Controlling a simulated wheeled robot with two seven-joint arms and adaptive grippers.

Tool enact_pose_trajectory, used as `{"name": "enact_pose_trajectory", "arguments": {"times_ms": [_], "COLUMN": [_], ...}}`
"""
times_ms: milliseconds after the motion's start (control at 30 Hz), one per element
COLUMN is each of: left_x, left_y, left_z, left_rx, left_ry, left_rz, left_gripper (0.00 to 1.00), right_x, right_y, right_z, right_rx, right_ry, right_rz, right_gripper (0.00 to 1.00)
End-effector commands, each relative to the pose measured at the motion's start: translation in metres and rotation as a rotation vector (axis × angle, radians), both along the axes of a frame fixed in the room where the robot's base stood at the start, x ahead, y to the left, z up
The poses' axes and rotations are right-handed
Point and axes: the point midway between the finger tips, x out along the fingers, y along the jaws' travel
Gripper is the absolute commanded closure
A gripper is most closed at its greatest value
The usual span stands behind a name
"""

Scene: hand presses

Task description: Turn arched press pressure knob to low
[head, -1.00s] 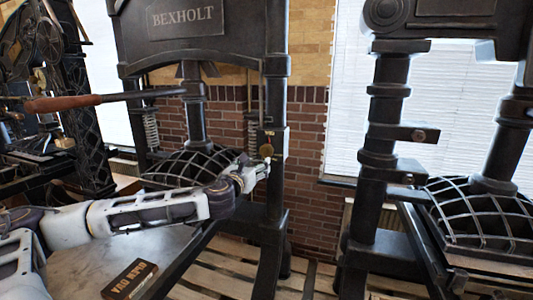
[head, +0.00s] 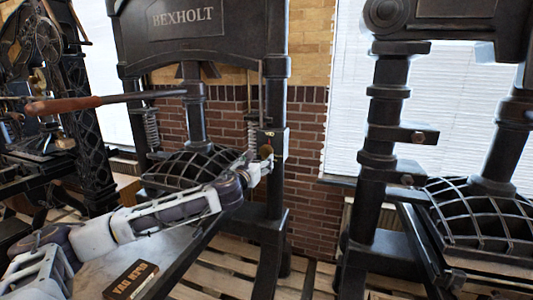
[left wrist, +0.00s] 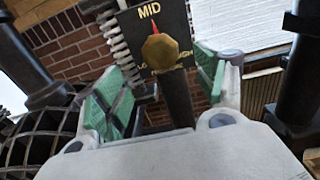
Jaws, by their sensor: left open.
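The arched press (head: 205,57), with a BEXHOLT nameplate, stands at the centre left in the head view. A small dark dial plate (head: 280,137) is on its right post, with a brass pressure knob (head: 266,152). In the left wrist view the faceted knob (left wrist: 160,48) sits on the plate below the word MID, and a red pointer above it points at MID. LOW and HIGH are partly covered. My left gripper (left wrist: 157,90) is open, its green pads to either side below the knob. In the head view the gripper (head: 262,168) is close to the knob; contact cannot be told. My right gripper is out of view.
A second dark press (head: 380,150) stands at the right, another machine (head: 75,120) at the far left. A wooden-handled bar (head: 65,104) juts out across the arched press. A dark labelled box (head: 131,279) lies on a pale surface at the front. Slatted wood lies below.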

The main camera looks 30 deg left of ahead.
Motion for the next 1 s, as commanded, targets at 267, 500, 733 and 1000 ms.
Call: {"name": "enact_pose_trajectory", "arguments": {"times_ms": [267,500,733,1000], "left_x": [0.018,0.035,0.053,0.074], "left_y": [0.004,0.007,0.012,0.017], "left_z": [0.001,0.001,0.001,0.001], "left_rx": [-0.002,-0.002,-0.002,-0.002], "left_ry": [-0.001,0.000,-0.001,0.000], "left_rz": [0.000,-0.002,-0.001,-0.001], "left_gripper": [0.29,0.29,0.29,0.29], "right_x": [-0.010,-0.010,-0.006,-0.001], "right_y": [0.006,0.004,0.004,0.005], "right_z": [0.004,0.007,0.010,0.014], "right_rx": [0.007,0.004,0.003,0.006], "right_ry": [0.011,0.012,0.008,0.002], "right_rz": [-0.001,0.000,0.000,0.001], "right_gripper": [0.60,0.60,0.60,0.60]}}
